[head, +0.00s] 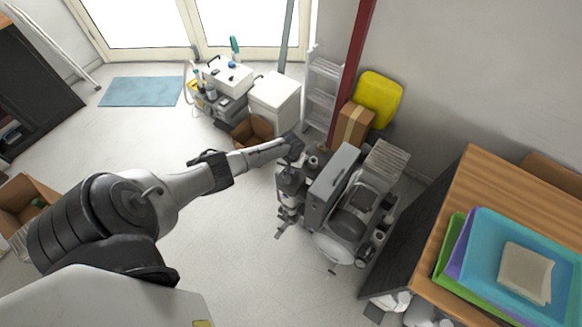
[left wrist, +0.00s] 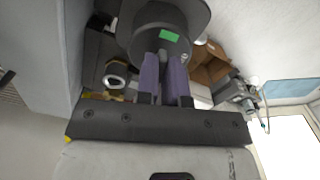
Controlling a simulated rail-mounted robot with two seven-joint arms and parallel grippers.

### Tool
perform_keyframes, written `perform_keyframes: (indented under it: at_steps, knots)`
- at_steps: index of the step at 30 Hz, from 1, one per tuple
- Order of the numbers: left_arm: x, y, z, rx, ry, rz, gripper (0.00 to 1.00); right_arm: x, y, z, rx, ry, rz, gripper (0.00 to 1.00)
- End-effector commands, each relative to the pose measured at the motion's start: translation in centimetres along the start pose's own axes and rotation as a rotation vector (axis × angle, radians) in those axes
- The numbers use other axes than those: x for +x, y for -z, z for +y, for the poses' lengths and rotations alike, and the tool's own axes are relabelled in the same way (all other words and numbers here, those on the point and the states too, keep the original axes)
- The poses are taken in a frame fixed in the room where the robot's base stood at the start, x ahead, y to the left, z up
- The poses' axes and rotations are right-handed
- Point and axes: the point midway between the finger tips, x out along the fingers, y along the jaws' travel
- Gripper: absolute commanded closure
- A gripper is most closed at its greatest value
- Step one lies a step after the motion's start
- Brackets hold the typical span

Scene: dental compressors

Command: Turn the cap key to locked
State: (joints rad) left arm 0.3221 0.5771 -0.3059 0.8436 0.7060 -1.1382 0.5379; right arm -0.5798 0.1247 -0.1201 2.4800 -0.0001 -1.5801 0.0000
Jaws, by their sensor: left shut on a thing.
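My left gripper (head: 292,146) reaches in from the left to the top of the dental compressor unit (head: 290,186). In the left wrist view its two purple-grey fingers (left wrist: 164,72) are close together, shut on a small part at a dark round cap (left wrist: 160,17). I take this part to be the cap key; the fingers mostly hide it. A green mark (left wrist: 168,36) shows on the dark cap just beyond the fingertips. I cannot read the key's angle or any lock marking. My right gripper is in neither view.
A grey upright panel (head: 330,185) and a second machine (head: 352,215) stand right of the gripper. An open cardboard box (head: 255,131) and a white cabinet (head: 275,98) are behind. A wooden table (head: 470,185) is at right. The floor (head: 215,240) in front is clear.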

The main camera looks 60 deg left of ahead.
Motion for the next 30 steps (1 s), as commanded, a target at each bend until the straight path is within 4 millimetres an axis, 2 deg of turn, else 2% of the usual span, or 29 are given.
perform_keyframes:
  at_steps: [12, 27, 28, 30]
  knots:
    - [0.03, -0.01, 0.0, 0.163, 0.0, 0.0, 1.0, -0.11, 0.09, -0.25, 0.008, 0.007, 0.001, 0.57]
    - [0.04, -0.02, -0.01, 0.181, 0.0, 0.0, 1.0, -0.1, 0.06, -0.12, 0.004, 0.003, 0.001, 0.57]
    - [0.04, -0.02, -0.01, 0.181, 0.0, 0.0, 0.9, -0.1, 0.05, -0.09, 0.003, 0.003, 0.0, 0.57]
    - [0.04, -0.02, -0.01, 0.181, 0.0, 0.0, 0.84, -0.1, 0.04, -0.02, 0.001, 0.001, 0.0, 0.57]
